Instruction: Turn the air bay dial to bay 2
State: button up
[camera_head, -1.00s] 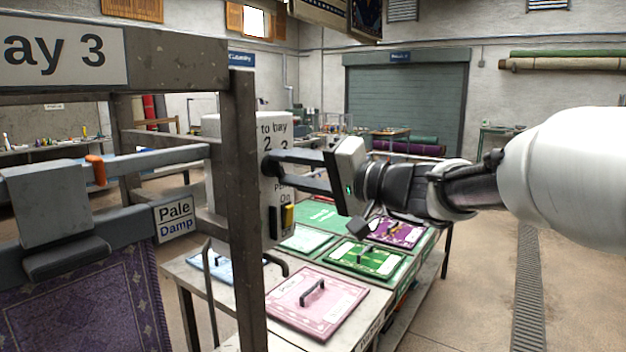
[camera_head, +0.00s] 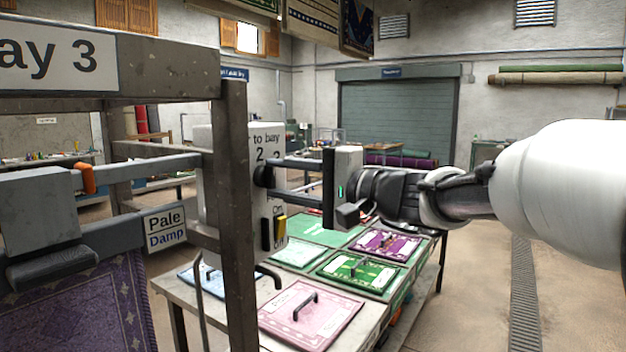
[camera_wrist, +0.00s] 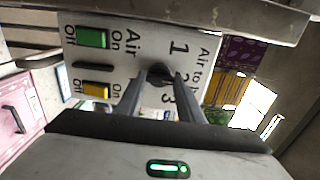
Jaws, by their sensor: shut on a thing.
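The air bay dial (camera_head: 263,176) is a dark round knob on the pale control box (camera_head: 268,140) behind the frame post. In the wrist view the dial (camera_wrist: 160,73) sits beside the numbers 1, 2 and 3 under the words "Air to", and partly covers the 2. My gripper (camera_head: 270,178) is shut on the dial, one finger on either side; the fingers (camera_wrist: 160,78) also show in the wrist view. Which number the dial points to is hard to tell.
A green switch (camera_wrist: 92,38) and a yellow switch (camera_wrist: 97,90) sit on the same panel, close to my fingers. A metal post (camera_head: 232,220) stands left of the box. A table with a pink sample board (camera_head: 310,318) lies below. Open floor is at right.

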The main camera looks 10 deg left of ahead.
jog(key=o, duration=1.1)
jog(key=shift+c, duration=0.2)
jog(key=shift+d, duration=0.1)
jog(key=v, duration=1.7)
jog(key=shift+s+d+f, duration=0.1)
jog(key=shift+s, duration=0.1)
